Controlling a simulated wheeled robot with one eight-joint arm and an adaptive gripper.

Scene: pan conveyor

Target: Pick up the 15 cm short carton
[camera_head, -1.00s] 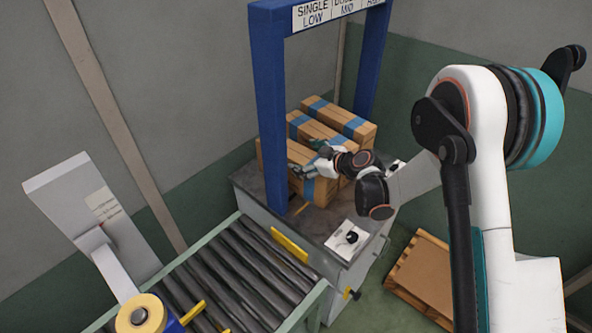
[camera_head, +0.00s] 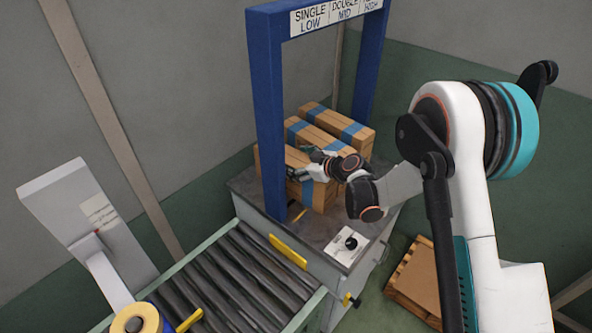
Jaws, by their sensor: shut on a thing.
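Three brown cartons with blue tape lie side by side on the grey machine table (camera_head: 318,232), behind the blue post. The front carton (camera_head: 320,198) is partly hidden by the post and my gripper. The middle carton (camera_head: 300,130) and the back carton (camera_head: 335,119) lie behind it. My gripper (camera_head: 300,164) is over the front carton, its fingers shut on it. The carton's contact with the table is hard to see. I cannot tell the cartons' exact lengths from this view.
A blue frame (camera_head: 268,110) with a sign reading single low, double mid stands over the table. A roller conveyor (camera_head: 235,280) runs up to the table's front left. A white control box (camera_head: 347,245) sits at its near corner. A pallet (camera_head: 413,285) lies on the floor at right.

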